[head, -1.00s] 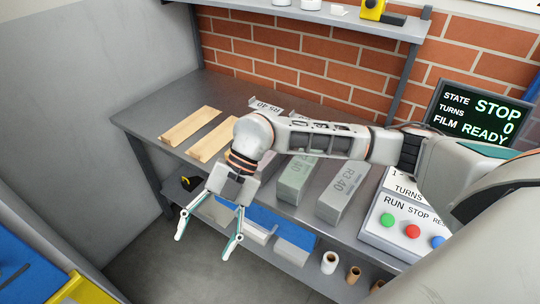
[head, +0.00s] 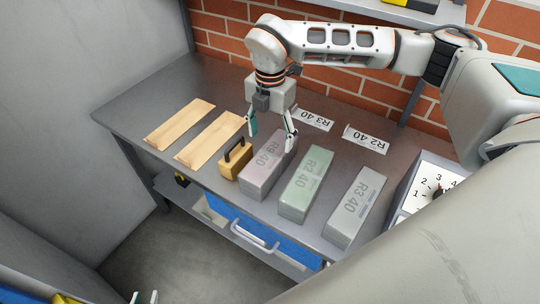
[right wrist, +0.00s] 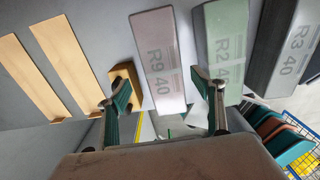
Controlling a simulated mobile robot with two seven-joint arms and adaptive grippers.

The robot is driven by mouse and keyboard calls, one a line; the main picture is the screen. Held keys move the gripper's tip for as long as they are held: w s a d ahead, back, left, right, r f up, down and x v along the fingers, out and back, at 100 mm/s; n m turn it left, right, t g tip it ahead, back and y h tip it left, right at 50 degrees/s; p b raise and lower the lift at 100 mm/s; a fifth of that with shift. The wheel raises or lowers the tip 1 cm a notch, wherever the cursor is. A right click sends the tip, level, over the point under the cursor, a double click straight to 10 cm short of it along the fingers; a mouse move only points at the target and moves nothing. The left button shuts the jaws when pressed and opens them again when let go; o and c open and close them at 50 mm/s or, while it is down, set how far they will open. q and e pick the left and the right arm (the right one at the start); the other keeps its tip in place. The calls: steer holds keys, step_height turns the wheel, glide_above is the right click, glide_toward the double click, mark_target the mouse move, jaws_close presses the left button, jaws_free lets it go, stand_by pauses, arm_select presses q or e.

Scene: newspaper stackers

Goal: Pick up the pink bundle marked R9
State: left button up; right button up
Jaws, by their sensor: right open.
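The pink bundle marked R9 40 (head: 262,168) lies on the bench between a yellow block with a dark handle (head: 235,160) and the green R2 bundle (head: 307,185). My right gripper (head: 271,138) is open and empty, pointing down by the pink bundle's far end; one finger hides part of it. I cannot tell the height of the fingertips. In the right wrist view the pink bundle (right wrist: 158,60) shows between and beyond the open fingers. My left gripper (head: 144,297) shows only as two separated tips at the bottom edge.
A grey R3 bundle (head: 356,207) lies right of the green one. Two wooden strips (head: 180,124) lie at left. A control box (head: 425,190) is at right, with a brick wall behind.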

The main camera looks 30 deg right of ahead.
mark_target(270, 154)
steer(key=shift+s+a+f, duration=0.1)
steer(key=shift+s+f, duration=0.15)
steer(key=shift+f, duration=0.7)
steer(key=f, duration=0.3)
steer(key=f+p, duration=0.1)
steer(key=shift+s+a+f, duration=0.15)
steer(key=shift+s, duration=0.1)
steer(key=shift+w+f, duration=0.1)
steer(key=shift+f, duration=0.35)
steer(key=c, duration=1.6)
steer(key=shift+r, duration=0.1)
jaws_close()
arm_select(q)
steer(key=shift+s+a+r, duration=0.1)
steer(key=shift+s+r, duration=0.15)
steer(key=shift+r, duration=0.1)
